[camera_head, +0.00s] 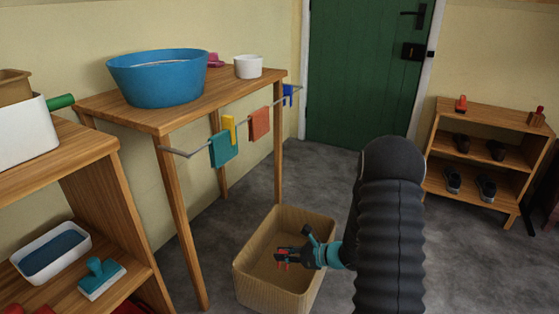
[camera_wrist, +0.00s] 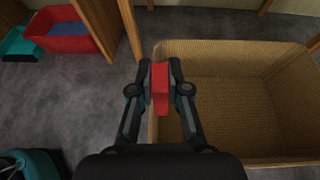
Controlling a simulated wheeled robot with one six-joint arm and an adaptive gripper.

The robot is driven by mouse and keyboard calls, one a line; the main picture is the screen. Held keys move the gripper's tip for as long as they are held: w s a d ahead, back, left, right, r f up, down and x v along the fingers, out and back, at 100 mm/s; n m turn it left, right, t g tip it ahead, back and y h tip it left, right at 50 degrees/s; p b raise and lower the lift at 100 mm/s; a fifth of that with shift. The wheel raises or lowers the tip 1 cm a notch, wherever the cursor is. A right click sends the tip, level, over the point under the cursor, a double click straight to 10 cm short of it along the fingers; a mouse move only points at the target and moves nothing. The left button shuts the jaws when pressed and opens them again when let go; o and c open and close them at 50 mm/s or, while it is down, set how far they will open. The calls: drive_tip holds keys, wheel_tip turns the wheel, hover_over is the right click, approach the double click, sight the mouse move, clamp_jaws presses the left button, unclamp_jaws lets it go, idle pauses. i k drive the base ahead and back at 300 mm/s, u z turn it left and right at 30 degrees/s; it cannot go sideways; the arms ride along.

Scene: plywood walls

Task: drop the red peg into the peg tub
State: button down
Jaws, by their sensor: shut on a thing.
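My gripper (camera_head: 284,257) is shut on a red peg (camera_wrist: 160,88), which stands out as a red block between the two fingertips in the wrist view. In the head view the gripper is over the open wicker basket, and the peg is small and partly hidden by the fingers. In the wrist view the gripper (camera_wrist: 160,80) overlaps the basket's left rim. A small round white tub (camera_head: 248,68) stands on the wooden table at the back; it looks like the peg tub, but I see no label and cannot see inside it.
The wicker basket (camera_head: 256,285) stands on the floor and looks empty. A blue basin (camera_head: 158,82) stands on the table (camera_head: 190,110), with cloths on a front rail (camera_head: 196,152). Shelves are at left (camera_head: 85,150) and right (camera_head: 480,128). Grey floor (camera_head: 335,185) lies clear before the green door (camera_head: 360,75).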

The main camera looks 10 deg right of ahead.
sight(250, 76)
drive_tip(key=z, duration=2.1)
drive_tip(key=i, duration=1.7)
drive_tip(key=u, duration=2.75)
